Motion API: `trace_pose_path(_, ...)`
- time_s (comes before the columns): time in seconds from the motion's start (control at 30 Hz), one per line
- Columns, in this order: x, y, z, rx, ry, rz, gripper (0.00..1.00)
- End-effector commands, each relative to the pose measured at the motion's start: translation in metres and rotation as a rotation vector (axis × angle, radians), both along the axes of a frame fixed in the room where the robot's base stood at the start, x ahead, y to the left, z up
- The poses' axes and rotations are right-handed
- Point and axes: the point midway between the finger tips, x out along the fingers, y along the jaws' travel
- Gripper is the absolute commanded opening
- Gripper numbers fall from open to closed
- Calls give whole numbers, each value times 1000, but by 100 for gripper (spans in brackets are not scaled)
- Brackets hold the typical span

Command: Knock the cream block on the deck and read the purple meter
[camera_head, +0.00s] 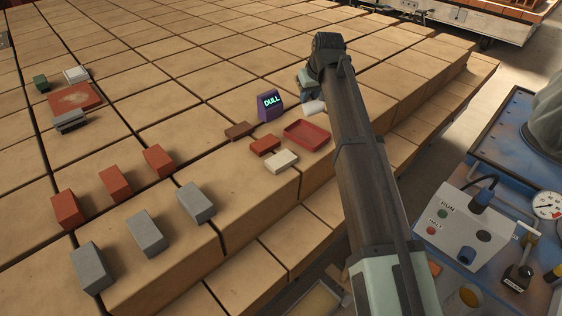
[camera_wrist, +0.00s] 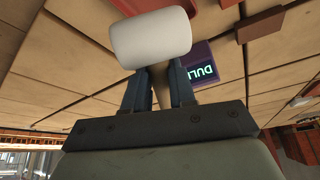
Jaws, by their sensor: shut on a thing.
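The purple meter (camera_head: 269,106) stands upright on the deck (camera_head: 215,95), and its lit face reads "DULL". The face also shows in the wrist view (camera_wrist: 202,68), turned over. The cream block (camera_head: 282,161) lies flat near the deck's front edge, in front of a red block. My gripper (camera_head: 304,84) is right of the meter, behind the cream block and apart from it. In the wrist view my gripper (camera_wrist: 160,85) is shut on a mallet-like tool with a pale rounded head (camera_wrist: 150,37). The head also shows in the head view (camera_head: 314,107). The fingers partly hide the tool's handle.
A red tray (camera_head: 307,135), a red block (camera_head: 265,145) and a brown block (camera_head: 238,131) lie around the cream block. Red bricks (camera_head: 116,181) and grey bricks (camera_head: 146,232) stand at left. A control box (camera_head: 468,226) is at lower right. The deck behind the meter is clear.

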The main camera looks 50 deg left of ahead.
Motion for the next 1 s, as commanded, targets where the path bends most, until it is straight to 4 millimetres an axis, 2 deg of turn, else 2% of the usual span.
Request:
trace_pose_path(0.13, -6, 4, 0, 0, 0, 8, 0)
trace_pose_path(0.27, -28, 18, -2, -1, 1, 38, 0)
trace_pose_path(0.33, -48, 27, -5, -3, 2, 62, 0)
trace_pose_path(0.43, -82, 28, -13, -6, 3, 95, 0)
trace_pose_path(0.5, -105, 26, -19, -10, 1, 115, 0)
trace_pose_path(0.63, -134, 8, -30, -10, 0, 113, 0)
trace_pose_path(0.77, -138, -5, -34, -1, 7, 58, 0)
trace_pose_path(1.0, -135, -2, -35, 11, 23, 6, 0)
